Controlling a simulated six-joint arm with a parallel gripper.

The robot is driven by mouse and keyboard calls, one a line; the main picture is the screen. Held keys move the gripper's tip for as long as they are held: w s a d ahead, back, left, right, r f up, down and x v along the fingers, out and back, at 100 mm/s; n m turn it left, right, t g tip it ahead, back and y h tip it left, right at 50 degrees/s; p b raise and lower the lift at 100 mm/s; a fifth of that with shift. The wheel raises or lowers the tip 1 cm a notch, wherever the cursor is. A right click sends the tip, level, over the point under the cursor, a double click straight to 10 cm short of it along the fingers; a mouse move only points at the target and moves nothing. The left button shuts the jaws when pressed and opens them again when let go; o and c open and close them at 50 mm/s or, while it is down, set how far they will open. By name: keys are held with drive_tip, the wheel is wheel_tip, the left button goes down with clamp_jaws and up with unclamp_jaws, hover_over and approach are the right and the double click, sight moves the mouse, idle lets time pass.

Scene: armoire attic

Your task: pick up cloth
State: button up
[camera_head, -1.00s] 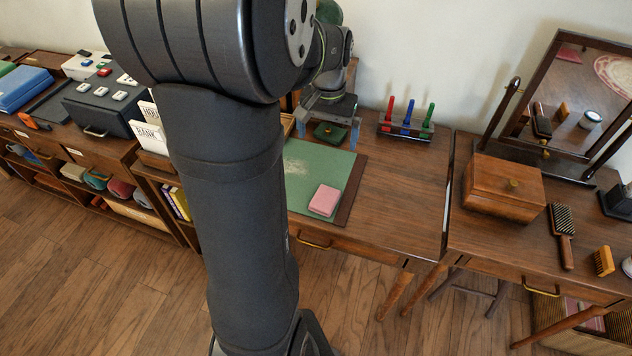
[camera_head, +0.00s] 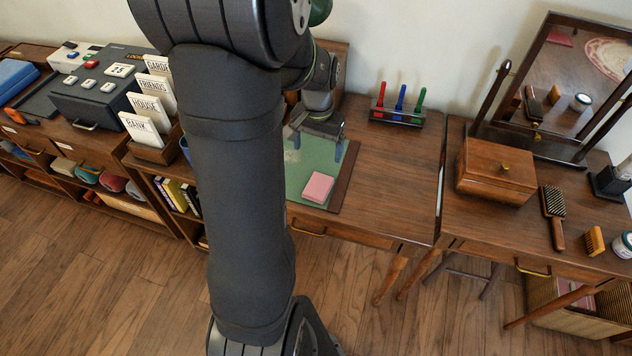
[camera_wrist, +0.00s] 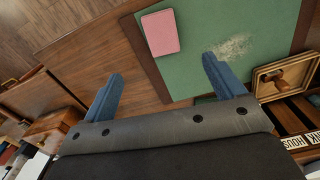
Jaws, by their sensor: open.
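The likely cloth is a flat pink rounded rectangle (camera_head: 318,188), lying on the front right part of a green mat (camera_head: 310,164) on the wooden desk. In the wrist view the pink cloth (camera_wrist: 160,33) lies beyond the fingertips, near the mat's edge. My gripper (camera_head: 316,146) is open and empty above the back part of the mat. The wrist view shows its two blue fingers (camera_wrist: 163,70) spread wide, apart from the cloth. My arm hides the left part of the mat in the head view.
A pale powdery patch (camera_wrist: 232,47) lies on the mat. A rack of red, blue and green markers (camera_head: 398,114) stands at the desk's back. A wooden box (camera_head: 497,172) and mirror (camera_head: 560,85) stand right. Label cards (camera_head: 150,105) stand left. The desk right of the mat is clear.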

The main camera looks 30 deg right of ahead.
hover_over(319, 185)
drive_tip(key=a, duration=0.1)
drive_tip(key=f, duration=1)
drive_tip(key=shift+s+f, duration=0.2)
drive_tip(key=shift+s, duration=0.15)
drive_tip(key=shift+w+d+f, duration=0.15)
drive_tip(key=shift+f, duration=0.8)
drive_tip(key=shift+w+d+f, duration=0.1)
drive_tip(key=shift+d+f, duration=0.05)
drive_tip(key=shift+f, duration=0.75)
drive_tip(key=shift+w+d+f, duration=0.15)
drive_tip(key=shift+f, duration=0.8)
drive_tip(key=c, duration=1.1)
